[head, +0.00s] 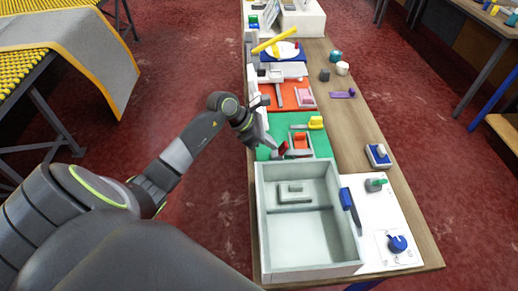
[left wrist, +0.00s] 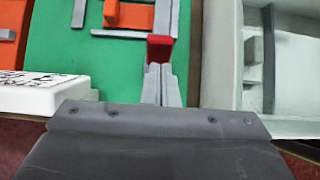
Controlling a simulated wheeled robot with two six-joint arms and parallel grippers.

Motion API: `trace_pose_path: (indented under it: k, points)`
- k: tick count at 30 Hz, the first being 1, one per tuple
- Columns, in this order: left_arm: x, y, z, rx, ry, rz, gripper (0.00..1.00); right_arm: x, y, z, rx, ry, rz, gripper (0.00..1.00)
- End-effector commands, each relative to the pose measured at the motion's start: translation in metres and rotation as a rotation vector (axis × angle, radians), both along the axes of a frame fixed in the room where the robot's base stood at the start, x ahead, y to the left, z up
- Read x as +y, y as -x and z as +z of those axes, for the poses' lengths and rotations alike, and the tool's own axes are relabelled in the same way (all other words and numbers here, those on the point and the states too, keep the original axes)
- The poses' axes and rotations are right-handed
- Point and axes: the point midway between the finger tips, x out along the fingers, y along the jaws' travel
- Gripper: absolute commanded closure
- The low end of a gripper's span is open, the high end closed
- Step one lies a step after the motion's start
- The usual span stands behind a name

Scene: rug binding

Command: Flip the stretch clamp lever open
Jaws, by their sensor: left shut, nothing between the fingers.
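The clamp appears to be the grey frame with an orange block (head: 300,141) on the green mat (head: 267,153). A small dark red piece (head: 283,149), perhaps the lever's tip, sits at its left front side. My left gripper (head: 272,146) reaches in from the left, its fingers closed and empty, right beside the red piece. In the left wrist view the shut fingers (left wrist: 160,85) point at the red piece (left wrist: 160,48), which stands at the end of a grey bar (left wrist: 166,18). I cannot tell whether they touch it. My right gripper is out of view.
A pale open-topped box (head: 263,225) stands just in front of the mat, close to my fingers. A yellow piece (head: 316,122) lies behind the clamp. A white block with printing (left wrist: 42,95) is left of my fingers.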

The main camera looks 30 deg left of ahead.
Motion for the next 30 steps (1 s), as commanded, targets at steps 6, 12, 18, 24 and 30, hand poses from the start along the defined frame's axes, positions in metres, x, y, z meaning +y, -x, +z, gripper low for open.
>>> trace_pose_path:
  k: [6,12,18,24,30]
  points:
    - [0.0,0.0,0.005,-0.001,0.0,-0.001,1.0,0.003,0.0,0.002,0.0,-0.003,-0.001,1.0]
    - [0.0,0.0,0.015,-0.001,0.002,-0.001,1.0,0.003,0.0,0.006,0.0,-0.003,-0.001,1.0]
    - [0.0,0.0,0.016,-0.001,0.002,-0.001,1.0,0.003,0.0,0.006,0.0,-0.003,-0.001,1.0]
    - [0.001,0.0,0.017,-0.001,0.002,-0.001,1.0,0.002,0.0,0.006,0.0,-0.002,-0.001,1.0]
    - [0.014,0.0,0.024,-0.001,-0.002,-0.001,1.0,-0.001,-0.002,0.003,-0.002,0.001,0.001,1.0]
